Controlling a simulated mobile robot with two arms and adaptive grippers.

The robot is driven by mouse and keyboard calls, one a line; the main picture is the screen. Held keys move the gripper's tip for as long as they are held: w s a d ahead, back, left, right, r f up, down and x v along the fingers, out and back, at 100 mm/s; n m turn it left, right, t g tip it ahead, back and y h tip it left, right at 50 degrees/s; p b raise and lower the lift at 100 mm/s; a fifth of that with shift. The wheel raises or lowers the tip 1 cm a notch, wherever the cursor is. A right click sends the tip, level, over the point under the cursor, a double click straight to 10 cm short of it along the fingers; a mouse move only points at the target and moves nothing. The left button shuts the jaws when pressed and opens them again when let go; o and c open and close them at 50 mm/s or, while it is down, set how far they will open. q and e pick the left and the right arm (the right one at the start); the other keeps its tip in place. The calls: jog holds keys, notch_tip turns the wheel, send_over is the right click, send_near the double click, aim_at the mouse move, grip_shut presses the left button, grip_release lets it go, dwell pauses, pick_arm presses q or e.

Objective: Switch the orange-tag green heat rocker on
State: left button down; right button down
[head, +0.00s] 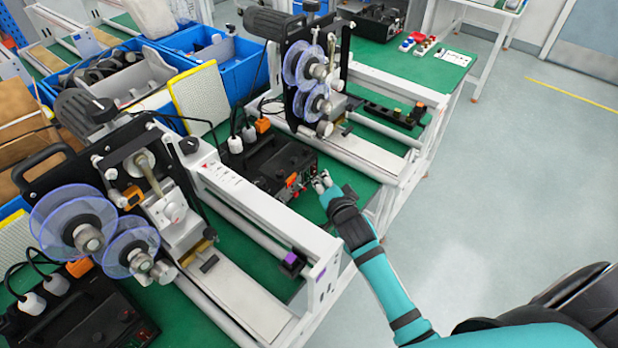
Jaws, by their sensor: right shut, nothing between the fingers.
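A black control box (262,160) stands on the green bench between two coder machines. Its front panel (298,182) carries small red and other coloured controls. The green heat rocker is too small to pick out surely, and its position cannot be read. An orange tag (419,105) shows at the front end of the far coder, and an orange block (262,125) shows behind the box. My right gripper (321,181) is shut and empty, close in front of the panel's right side. I cannot tell whether it touches. My left gripper is out of view.
The near coder (150,190) with clear reels has a purple tag (291,257) at its front end. The far coder (310,75) stands behind. Another black box (80,315) is at lower left. Blue bins (215,55) stand behind. The floor at right is clear.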

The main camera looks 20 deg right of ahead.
jog(key=shift+w, duration=0.15)
dwell(0.3)
jog(key=shift+w+a, duration=0.25)
jog(key=shift+w+a+f, duration=0.1)
jog(key=shift+w+a, duration=0.05)
jog(key=shift+w, duration=0.15)
dwell(0.7)
jog(key=shift+s, duration=0.1)
jog(key=shift+s+d+p, duration=0.4)
jog(key=shift+s+p, duration=0.15)
jog(key=shift+s, duration=0.1)
jog(key=shift+s+d+r+p, duration=0.25)
jog(key=shift+s+p, duration=0.1)
jog(key=shift+p, duration=0.05)
jog(key=shift+s+d+r+p, duration=0.1)
jog(key=shift+s+d+p, duration=0.3)
jog(key=shift+s, duration=0.2)
jog(key=shift+s+d+r+p, duration=0.1)
jog(key=shift+s+d+p, duration=0.2)
jog(key=shift+s, duration=0.25)
jog(key=shift+s+d+r+p, duration=0.1)
jog(key=shift+s+d+p, duration=0.2)
jog(key=shift+s+p, duration=0.25)
